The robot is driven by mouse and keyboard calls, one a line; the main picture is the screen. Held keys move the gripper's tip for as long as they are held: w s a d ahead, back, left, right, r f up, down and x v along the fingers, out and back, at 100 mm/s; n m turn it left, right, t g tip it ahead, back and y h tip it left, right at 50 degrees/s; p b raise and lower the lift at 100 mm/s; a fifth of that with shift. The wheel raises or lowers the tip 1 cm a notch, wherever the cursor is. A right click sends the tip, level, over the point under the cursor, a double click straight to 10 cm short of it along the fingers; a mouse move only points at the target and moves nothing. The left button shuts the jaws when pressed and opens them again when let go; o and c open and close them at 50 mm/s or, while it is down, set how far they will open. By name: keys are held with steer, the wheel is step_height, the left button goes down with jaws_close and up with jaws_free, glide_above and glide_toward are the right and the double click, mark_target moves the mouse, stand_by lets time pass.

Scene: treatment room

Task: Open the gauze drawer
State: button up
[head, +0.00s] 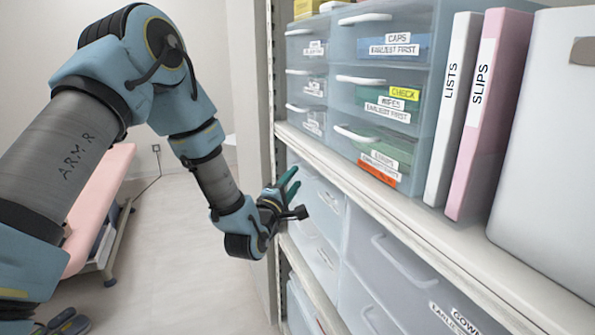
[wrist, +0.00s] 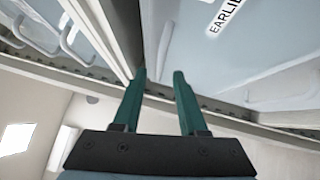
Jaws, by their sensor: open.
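I cannot read a gauze label on any drawer. My gripper (head: 296,178) is open and empty in the head view, in front of the pale drawers (head: 322,205) just below the shelf board, at the left end of the unit. The drawers I can see appear shut.
Above the shelf board (head: 400,205) are drawers labelled caps (head: 385,45) and wipes (head: 378,98), and binders marked lists (head: 452,105) and slips (head: 485,110). A gown drawer (head: 405,270) sits lower right.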

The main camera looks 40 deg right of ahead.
steer(key=shift+x, duration=1.55)
jaws_close()
